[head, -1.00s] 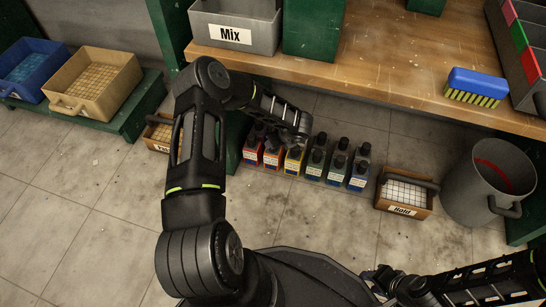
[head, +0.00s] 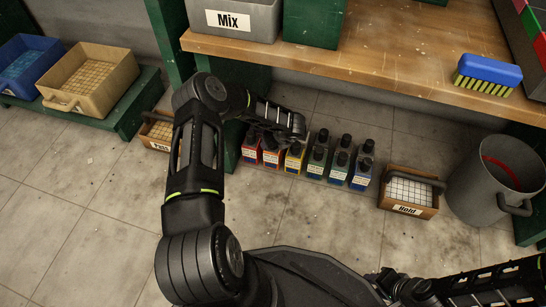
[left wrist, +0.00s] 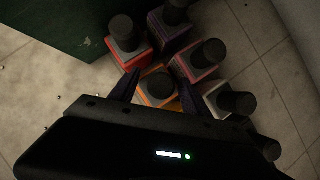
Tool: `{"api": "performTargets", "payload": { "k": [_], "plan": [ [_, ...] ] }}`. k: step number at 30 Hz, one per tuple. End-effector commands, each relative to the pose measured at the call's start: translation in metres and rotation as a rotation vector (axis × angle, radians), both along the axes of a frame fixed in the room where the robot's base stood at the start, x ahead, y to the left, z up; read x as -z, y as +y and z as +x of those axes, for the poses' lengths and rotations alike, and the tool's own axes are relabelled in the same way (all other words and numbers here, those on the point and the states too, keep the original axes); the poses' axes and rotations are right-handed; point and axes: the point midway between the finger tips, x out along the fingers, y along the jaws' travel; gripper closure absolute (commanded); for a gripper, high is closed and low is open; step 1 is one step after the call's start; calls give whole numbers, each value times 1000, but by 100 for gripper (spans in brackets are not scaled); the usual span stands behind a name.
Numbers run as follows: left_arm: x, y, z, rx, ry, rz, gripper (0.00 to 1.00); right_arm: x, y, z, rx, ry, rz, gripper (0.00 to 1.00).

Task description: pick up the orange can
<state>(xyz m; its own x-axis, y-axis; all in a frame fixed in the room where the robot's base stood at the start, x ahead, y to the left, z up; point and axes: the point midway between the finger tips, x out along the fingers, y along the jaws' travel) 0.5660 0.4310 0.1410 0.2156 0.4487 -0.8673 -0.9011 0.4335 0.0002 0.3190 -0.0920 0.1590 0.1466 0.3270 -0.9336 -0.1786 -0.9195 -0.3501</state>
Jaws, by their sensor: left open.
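The orange can (head: 271,157) stands upright on the floor in the row of cans in the head view, second from the left, partly covered by my left gripper. In the left wrist view the orange can (left wrist: 158,85) shows its dark round cap and orange top between my two fingers. My left gripper (left wrist: 158,91) is open, with one finger on each side of the can; I cannot tell whether they touch it. In the head view my left gripper (head: 297,131) is over the row. My right arm shows at the lower right, but its gripper is out of frame.
A red can (left wrist: 126,42), a pinkish-red can (left wrist: 200,62) and a grey can (left wrist: 222,100) stand close around it. A green leg (head: 233,125) is to the left. The workbench (head: 370,60) overhangs behind. A box (head: 407,197) and grey bin (head: 480,185) stand right.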

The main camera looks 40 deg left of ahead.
Motion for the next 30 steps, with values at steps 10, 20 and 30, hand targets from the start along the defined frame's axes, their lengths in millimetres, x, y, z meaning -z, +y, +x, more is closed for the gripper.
{"api": "performTargets", "payload": {
  "k": [10, 20, 30],
  "plan": [
    [0, 0, 0, 0, -1, 0, 45, -1, 0, 0, 0, -1, 0, 64],
    [0, 0, 0, 0, 0, 0, 50, 0, 0, 0, 0, -1, 0, 64],
    [0, 0, 0, 0, 0, 0, 78, 0, 0, 0, 0, -1, 0, 64]
  ]
}}
